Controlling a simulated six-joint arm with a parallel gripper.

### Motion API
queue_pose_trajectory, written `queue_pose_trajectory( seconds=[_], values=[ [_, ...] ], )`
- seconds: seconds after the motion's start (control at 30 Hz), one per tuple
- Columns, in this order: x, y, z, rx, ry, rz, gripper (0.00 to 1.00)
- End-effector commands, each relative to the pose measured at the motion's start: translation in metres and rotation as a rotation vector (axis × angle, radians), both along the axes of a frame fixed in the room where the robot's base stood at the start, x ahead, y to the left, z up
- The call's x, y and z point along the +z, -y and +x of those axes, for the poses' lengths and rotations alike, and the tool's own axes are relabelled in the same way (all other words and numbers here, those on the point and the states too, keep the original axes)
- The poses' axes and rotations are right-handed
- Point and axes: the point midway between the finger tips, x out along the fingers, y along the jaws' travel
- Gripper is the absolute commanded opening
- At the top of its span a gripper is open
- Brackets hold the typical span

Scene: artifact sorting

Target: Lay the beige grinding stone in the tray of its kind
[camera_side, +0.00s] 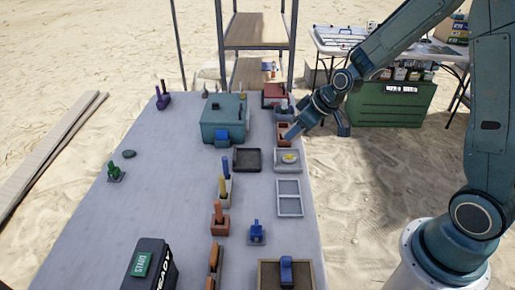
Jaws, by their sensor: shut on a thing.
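My gripper (294,130) is at the end of the arm that reaches in from the right, over the table's far right edge. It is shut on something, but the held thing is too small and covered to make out. Below it, a light grey tray (278,165) holds a small yellowish piece (290,157), which may be a stone. A dark square tray (247,170) to its left looks empty. A pale divided tray (289,213) nearer the camera looks empty. I cannot tell the beige grinding stone for certain.
A teal box (222,130) stands left of the trays. An orange-brown block (283,140) and a red box (274,92) are near my gripper. Coloured holders line the middle. A black bin (153,268) and a brown tray (264,286) are in front. The table's left is mostly clear.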

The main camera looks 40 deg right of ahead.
Motion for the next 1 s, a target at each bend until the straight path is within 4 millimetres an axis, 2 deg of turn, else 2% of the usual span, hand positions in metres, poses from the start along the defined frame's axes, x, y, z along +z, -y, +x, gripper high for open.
queue_pose_trajectory(
  seconds=[0.17, 0.7, 1.0],
  values=[
    [0.001, 0.0, 0.02, 0.03, 0.002, 0.008, 0.15],
    [0.006, 0.0, 0.114, 0.218, 0.002, 0.024, 0.15],
    [0.007, 0.001, 0.157, 0.34, 0.003, 0.013, 0.15]
  ],
)
